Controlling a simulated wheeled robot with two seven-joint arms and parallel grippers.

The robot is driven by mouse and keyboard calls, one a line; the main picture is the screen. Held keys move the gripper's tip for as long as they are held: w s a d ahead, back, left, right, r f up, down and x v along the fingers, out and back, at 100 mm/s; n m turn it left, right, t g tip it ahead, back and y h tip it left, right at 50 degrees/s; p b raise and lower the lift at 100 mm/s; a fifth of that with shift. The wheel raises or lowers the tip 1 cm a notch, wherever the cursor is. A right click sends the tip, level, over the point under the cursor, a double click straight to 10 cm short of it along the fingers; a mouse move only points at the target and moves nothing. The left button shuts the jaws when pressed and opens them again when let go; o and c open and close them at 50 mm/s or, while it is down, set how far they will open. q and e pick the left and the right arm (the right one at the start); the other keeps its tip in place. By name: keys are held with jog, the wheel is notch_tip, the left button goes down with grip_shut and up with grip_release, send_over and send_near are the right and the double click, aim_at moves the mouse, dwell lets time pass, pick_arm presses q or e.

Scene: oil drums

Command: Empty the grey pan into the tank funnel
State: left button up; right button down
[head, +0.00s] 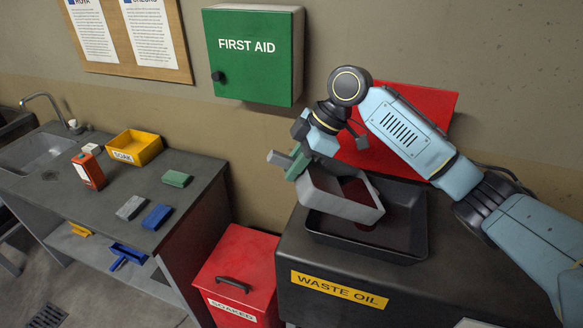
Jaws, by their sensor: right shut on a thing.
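The grey pan (340,197) is above the tank funnel (410,257), a wide black tray-shaped opening on top of the dark waste oil tank (300,265). The pan looks tilted, its right end lower. Dark red liquid (357,190) shows inside it, and a dark red patch shows just below its front edge, over the funnel. My right gripper (297,160) is shut on the pan at its left end, where a grey stub that looks like its handle sticks out. The fingers partly hide this grip. My left gripper is not in view.
A red lid (400,105) stands open behind the funnel. A red bin (240,270) stands left of the tank. The workbench (200,182) holds a yellow tray (135,147), a red can (90,171) and several small blocks. A green first aid box (253,55) hangs above.

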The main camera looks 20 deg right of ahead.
jog(key=s+d+r+t+y+b, duration=0.1)
jog(key=d+r+y+b, duration=0.3)
jog(key=d, duration=0.5)
jog(key=s+d+r+t+y+b, duration=0.1)
jog(key=d+r+y+b, duration=0.3)
jog(key=d+r+y, duration=0.4)
jog(key=shift+s+d+t+b, duration=0.35)
jog(key=shift+s+d, duration=0.3)
jog(key=shift+s, duration=0.2)
dwell(4.4)
dwell(1.0)
